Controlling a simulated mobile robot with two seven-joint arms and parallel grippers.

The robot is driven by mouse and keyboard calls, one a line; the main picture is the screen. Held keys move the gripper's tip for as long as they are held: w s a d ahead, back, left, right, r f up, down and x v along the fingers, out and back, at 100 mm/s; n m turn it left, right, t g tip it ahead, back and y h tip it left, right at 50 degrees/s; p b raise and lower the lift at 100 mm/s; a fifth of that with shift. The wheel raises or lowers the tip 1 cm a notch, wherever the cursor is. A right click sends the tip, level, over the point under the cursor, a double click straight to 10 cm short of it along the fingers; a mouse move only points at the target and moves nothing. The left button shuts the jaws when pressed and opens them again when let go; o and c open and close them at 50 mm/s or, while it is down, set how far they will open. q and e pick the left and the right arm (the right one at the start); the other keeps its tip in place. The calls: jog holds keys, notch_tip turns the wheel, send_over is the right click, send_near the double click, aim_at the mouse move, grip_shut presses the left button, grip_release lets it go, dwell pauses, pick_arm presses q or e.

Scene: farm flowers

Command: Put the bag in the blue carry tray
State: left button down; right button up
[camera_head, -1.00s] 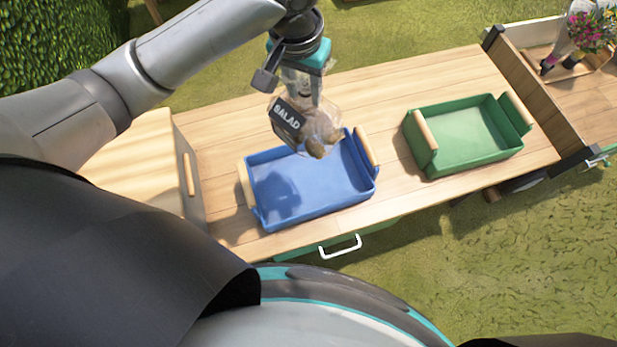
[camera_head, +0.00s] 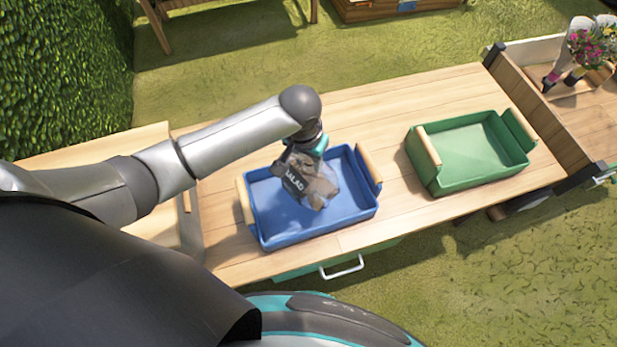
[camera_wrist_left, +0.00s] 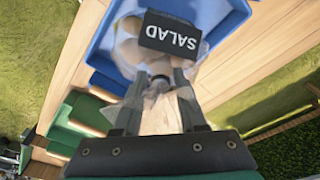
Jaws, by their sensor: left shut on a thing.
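The clear bag (camera_head: 318,187) has a black SALAD label and brownish round things inside. My left gripper (camera_head: 305,160) is shut on its top and holds it over the blue carry tray (camera_head: 285,238). In the left wrist view, the bag (camera_wrist_left: 172,35) hangs from the fingertips of the left gripper (camera_wrist_left: 160,85), with the blue tray (camera_wrist_left: 105,62) behind it. The bag overlaps the tray's inside in the head view; I cannot tell whether it touches the tray floor. My right gripper is not in view.
A green tray (camera_head: 440,185) with wooden handles stands to the right on the wooden table (camera_head: 385,215). A wooden box wall (camera_head: 540,115) and flowers (camera_head: 592,46) lie at the far right. Table space between the trays is clear.

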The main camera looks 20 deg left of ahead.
aim_at(308, 172)
pick_arm(q)
jog(key=shift+w+f+b, duration=0.1)
jog(key=shift+f+b, duration=0.9)
jog(key=shift+f, duration=2.5)
jog(key=shift+f, duration=0.15)
jog(key=shift+c, duration=2.3)
grip_release()
jog(key=r+p, duration=0.1)
jog(key=r, duration=0.3)
jog(key=s+r+p, duration=0.1)
jog(key=r, duration=0.3)
jog(key=s+r+p, duration=0.1)
jog(key=r+p, duration=0.1)
jog(key=r, duration=0.2)
jog(key=shift+a, duration=0.15)
